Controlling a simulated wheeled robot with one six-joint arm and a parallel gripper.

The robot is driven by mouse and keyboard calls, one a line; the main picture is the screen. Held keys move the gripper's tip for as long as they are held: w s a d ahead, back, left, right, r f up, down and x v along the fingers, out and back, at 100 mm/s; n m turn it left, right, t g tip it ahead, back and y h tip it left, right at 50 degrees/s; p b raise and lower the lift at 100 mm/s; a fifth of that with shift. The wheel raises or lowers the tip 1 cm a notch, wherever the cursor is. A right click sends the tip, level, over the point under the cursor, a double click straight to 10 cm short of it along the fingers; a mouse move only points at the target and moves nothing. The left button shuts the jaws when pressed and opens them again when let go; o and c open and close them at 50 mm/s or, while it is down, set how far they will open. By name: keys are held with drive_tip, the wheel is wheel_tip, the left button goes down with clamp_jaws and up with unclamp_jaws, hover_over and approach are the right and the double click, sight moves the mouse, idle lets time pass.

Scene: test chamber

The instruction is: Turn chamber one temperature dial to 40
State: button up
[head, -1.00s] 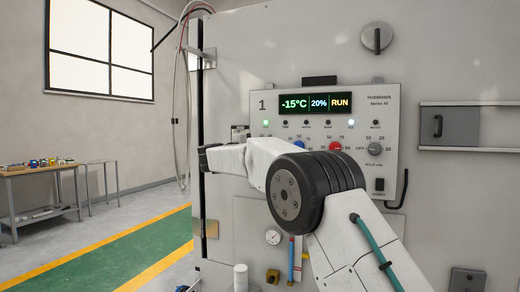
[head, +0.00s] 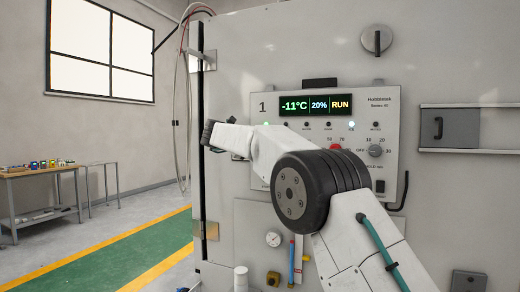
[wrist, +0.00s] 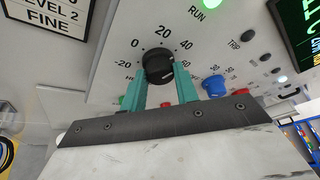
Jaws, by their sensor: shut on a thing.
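The control panel marked 1 (head: 272,94) is on the chamber wall in the head view. Its display (head: 315,105) reads -11°C, 20% and RUN. In the wrist view, a black dial (wrist: 158,66) sits inside a printed scale with -20, 0, 20 and 40 legible. My gripper (wrist: 160,74) has its teal fingers on either side of the dial and is shut on it. The dial's pointer direction is not clear. In the head view, my arm hides the dial and the fingers.
A blue knob (wrist: 214,86) stands close to the right of the fingers in the wrist view. A red knob (head: 335,148) and a grey knob (head: 375,151) show in the head view. A handled hatch (head: 450,127) is to the right. Green-and-yellow floor at left is clear.

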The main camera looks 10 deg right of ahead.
drive_tip(key=shift+d+r+m+y, duration=0.1)
drive_tip(key=shift+r+m+y, duration=0.2)
drive_tip(key=shift+m, duration=0.1)
drive_tip(key=shift+f, duration=0.1)
idle(0.3)
drive_tip(key=o, duration=1)
drive_tip(key=shift+f, duration=0.1)
drive_tip(key=v, duration=0.7)
drive_tip(key=shift+s+a, duration=0.25)
